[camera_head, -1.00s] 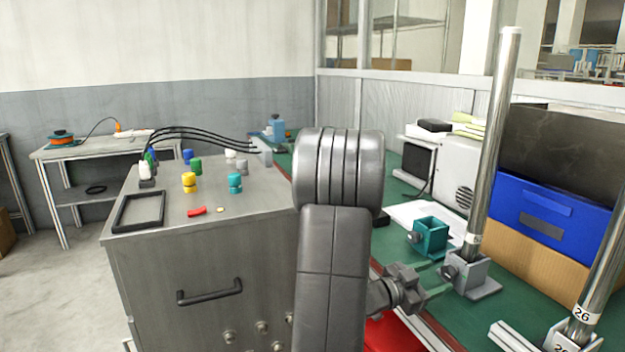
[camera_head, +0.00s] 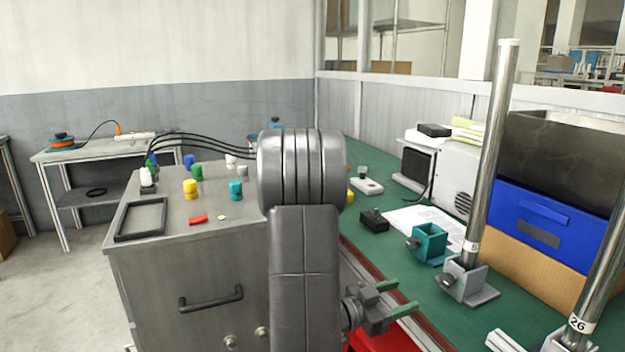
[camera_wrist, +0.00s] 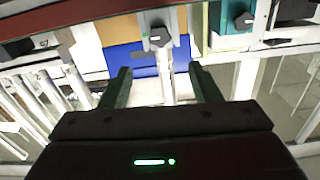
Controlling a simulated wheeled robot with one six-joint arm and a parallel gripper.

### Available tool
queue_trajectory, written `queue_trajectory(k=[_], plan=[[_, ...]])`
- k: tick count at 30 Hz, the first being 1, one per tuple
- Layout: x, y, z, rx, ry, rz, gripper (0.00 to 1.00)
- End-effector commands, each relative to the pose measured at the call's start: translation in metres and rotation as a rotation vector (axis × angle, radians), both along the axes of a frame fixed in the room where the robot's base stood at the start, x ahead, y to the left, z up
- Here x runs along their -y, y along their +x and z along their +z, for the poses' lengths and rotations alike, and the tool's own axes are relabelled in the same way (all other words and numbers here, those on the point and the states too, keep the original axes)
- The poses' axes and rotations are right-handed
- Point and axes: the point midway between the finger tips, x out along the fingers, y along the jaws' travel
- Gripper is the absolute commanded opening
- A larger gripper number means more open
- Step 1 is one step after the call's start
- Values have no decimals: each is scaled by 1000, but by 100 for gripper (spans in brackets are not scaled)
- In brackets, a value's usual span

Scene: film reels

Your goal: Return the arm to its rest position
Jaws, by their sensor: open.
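My gripper (camera_head: 401,299) is at the lower right of the head view, over the front edge of the green bench. Its two green-tipped fingers point right and stand apart with nothing between them. In the wrist view, my gripper (camera_wrist: 161,82) also shows open and empty. My grey arm rises in the middle of the head view and hides part of the cabinet and bench behind it.
A metal post in a clamp base (camera_head: 467,284) stands on the green bench (camera_head: 385,244) close to my gripper. A teal holder (camera_head: 430,243), a blue bin (camera_head: 545,222) and a second post (camera_head: 603,270) are nearby. A grey cabinet (camera_head: 185,265) with coloured knobs stands left.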

Motion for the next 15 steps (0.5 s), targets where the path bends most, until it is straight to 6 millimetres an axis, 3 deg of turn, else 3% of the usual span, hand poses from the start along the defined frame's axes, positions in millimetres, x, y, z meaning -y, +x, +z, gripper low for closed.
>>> queue_trajectory(k=[2, 15], plan=[[-13, -5, 1, -2, 0, 4, 57], [9, -9, -1, 269, 211, 61, 57]])
